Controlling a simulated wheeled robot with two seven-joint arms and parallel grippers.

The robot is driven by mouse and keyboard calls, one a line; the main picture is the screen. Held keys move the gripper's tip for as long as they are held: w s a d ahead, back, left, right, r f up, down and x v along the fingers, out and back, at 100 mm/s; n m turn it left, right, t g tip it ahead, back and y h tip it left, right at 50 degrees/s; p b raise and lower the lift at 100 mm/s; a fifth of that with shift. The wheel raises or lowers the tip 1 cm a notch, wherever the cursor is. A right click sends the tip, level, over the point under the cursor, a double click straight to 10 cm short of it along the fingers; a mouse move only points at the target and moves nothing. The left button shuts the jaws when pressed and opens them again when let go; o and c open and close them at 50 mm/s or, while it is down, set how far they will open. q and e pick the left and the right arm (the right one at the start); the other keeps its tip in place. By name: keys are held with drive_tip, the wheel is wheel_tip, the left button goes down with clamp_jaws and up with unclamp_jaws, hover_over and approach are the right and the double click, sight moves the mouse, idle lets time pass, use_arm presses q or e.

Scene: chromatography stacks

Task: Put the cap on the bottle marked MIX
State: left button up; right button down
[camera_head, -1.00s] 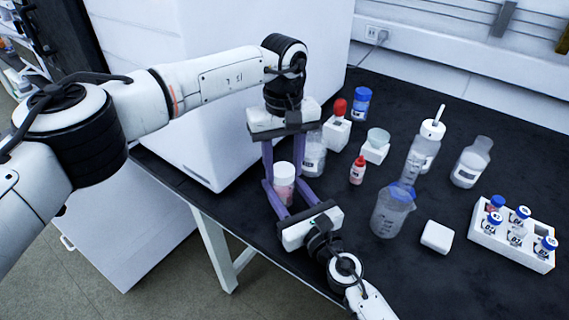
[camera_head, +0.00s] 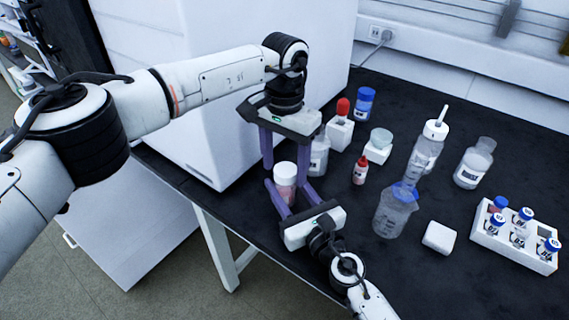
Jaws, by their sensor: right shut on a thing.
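A small bottle with pinkish contents (camera_head: 285,190) stands upright between my grippers near the table's left edge. A white cap (camera_head: 285,170) sits on its top; I cannot tell how tightly. No MIX label is readable on it. My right gripper (camera_head: 287,193), coming from the lower right, is shut on the bottle, one purple finger on each side. My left gripper (camera_head: 287,172) points down from above. Its fingers are spread to either side of the cap, with visible gaps, and it looks open and empty.
A clear bottle (camera_head: 319,158) stands close behind the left gripper. A red dropper in a white block (camera_head: 338,132), blue-lidded jar (camera_head: 364,104), small red-capped bottle (camera_head: 360,170), beaker (camera_head: 392,213), white block (camera_head: 439,237) and vial rack (camera_head: 513,248) lie rightward. A large white cabinet (camera_head: 215,90) borders the left.

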use_arm(q)
drive_tip(key=shift+r, duration=2.25)
drive_tip(key=shift+c, duration=0.4)
